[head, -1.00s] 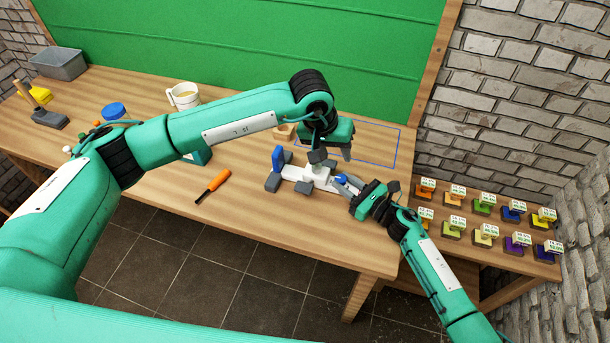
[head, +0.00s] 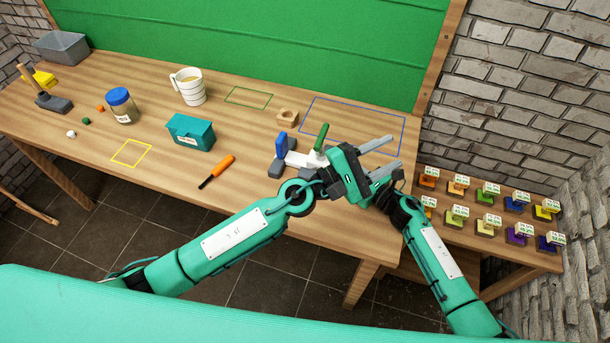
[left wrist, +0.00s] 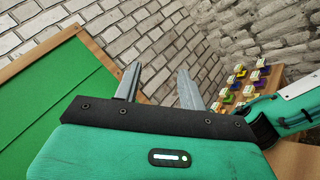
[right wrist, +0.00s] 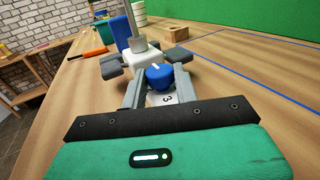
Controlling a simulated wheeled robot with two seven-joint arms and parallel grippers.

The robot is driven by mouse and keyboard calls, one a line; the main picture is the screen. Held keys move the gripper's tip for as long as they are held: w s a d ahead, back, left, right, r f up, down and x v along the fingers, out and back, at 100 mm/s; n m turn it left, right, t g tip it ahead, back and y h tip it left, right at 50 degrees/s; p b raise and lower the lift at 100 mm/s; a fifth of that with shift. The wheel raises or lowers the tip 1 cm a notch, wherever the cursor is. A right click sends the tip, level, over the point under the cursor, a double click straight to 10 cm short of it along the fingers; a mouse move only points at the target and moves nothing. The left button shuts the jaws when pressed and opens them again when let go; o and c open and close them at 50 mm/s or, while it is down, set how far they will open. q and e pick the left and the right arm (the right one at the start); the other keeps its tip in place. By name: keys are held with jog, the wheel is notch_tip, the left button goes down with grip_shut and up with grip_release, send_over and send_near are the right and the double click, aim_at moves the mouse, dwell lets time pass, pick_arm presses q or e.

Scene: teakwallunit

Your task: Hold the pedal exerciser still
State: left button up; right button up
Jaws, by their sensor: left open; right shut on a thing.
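The pedal exerciser (head: 296,158) stands on the bench, with a white body, dark grey feet and a blue upright part at its left. An upright green handle (head: 321,137) shows at its right end. In the right wrist view, the exerciser's blue knob (right wrist: 160,76) and a grey post are in front of me. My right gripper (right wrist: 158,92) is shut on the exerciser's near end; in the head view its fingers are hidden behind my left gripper. My left gripper (head: 380,158) is open and empty, pointing right, beside the exerciser's right end. The left wrist view shows nothing between its fingers (left wrist: 158,86).
A blue outline (head: 355,112) marks clear bench behind.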

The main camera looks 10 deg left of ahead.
pick_arm(q)
jog(key=w+a+f+n+t+y, duration=0.2)
jog(key=a+f+n+t+y, duration=0.2)
jog(key=a+n+t+y, duration=0.5)
jog(key=n+g+y, duration=0.2)
jog(key=n+y, duration=0.3)
jog(key=n, duration=0.4)
send_near(320, 138)
jog(key=x, duration=0.6)
jog(key=f+x, duration=0.1)
jog(key=x, duration=0.3)
grip_shut()
